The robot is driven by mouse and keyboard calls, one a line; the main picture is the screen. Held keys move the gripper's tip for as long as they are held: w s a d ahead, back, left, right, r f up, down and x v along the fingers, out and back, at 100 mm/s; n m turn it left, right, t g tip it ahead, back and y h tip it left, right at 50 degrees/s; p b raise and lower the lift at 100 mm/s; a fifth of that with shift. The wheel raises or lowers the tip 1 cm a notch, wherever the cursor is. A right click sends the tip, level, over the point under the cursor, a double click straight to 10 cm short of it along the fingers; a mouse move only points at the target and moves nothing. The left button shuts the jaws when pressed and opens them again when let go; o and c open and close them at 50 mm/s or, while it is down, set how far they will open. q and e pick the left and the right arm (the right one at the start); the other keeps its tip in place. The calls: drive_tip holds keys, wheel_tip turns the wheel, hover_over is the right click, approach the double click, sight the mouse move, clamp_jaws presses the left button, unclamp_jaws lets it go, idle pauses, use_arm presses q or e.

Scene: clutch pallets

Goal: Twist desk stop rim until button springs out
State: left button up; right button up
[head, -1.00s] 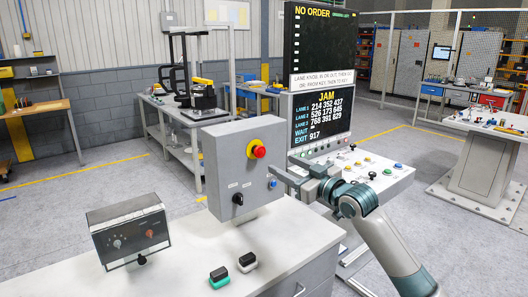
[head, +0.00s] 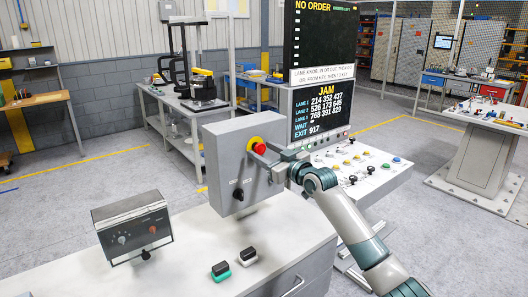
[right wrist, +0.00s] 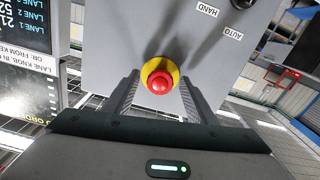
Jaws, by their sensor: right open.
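The desk stop is a red button (head: 258,148) with a yellow rim (head: 252,141) on the front face of a grey box (head: 222,150). The box stands on the pale desk. My right gripper (head: 266,153) is open at the stop, coming in from the right. In the right wrist view the red button (right wrist: 160,84) and yellow rim (right wrist: 159,66) lie between its two spread fingers (right wrist: 158,80). There is visible space on both sides, and I see no contact. My left gripper is not in view.
A black selector knob (head: 238,195) sits below the stop on the same face. A small control box (head: 132,228) and two rocker-like blocks (head: 221,271) (head: 248,256) stand on the desk (head: 190,262). A sloped button console (head: 360,165) and display stand to the right.

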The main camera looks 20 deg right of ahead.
drive_tip(key=c, duration=1)
drive_tip(key=shift+c, duration=0.2)
